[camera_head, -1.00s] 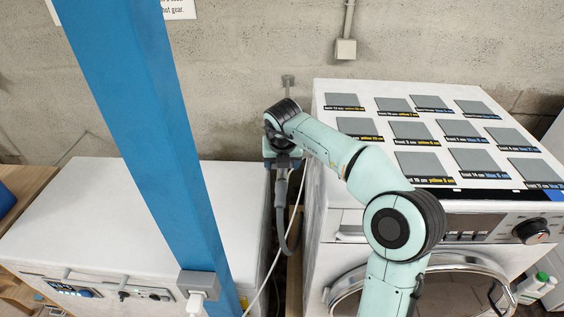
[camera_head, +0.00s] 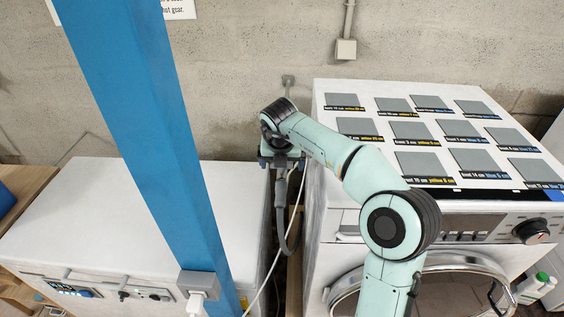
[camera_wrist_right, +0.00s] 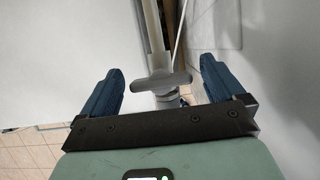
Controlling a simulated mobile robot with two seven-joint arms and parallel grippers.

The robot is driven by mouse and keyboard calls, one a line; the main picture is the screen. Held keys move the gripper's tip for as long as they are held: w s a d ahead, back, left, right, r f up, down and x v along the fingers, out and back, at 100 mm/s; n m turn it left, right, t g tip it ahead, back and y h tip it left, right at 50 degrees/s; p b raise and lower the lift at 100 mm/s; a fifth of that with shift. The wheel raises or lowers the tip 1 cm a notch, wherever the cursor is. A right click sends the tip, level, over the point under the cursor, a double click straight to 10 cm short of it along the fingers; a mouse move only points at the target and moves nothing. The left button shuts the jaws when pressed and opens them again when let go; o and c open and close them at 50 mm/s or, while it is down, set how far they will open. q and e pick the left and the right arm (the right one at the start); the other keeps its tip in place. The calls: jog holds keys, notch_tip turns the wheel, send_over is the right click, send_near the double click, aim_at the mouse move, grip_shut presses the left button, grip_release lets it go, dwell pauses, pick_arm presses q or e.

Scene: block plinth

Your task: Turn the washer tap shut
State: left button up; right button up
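The washer tap's grey wing handle (camera_wrist_right: 163,83) shows in the right wrist view, lying crosswise to the pale pipe (camera_wrist_right: 153,25). My right gripper (camera_wrist_right: 161,66) is open, one blue finger on each side of the handle, with a visible gap to each. In the head view, my right gripper (camera_head: 281,161) is in the gap between the two white machines, near the wall. There, my own wrist hides the tap handle. A grey hose (camera_head: 283,225) hangs below it. My left gripper is not in view.
The washer (camera_head: 325,150) with grey labelled squares on top stands right of the gap. A white cabinet-like machine (camera_head: 100,210) stands left. A blue post (camera_head: 150,140) crosses the left foreground. A thin white cable (camera_head: 267,280) runs down the gap. The concrete wall (camera_head: 230,60) is behind.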

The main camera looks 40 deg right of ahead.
jog(key=v, duration=1.3)
jog(key=shift+r, duration=0.15)
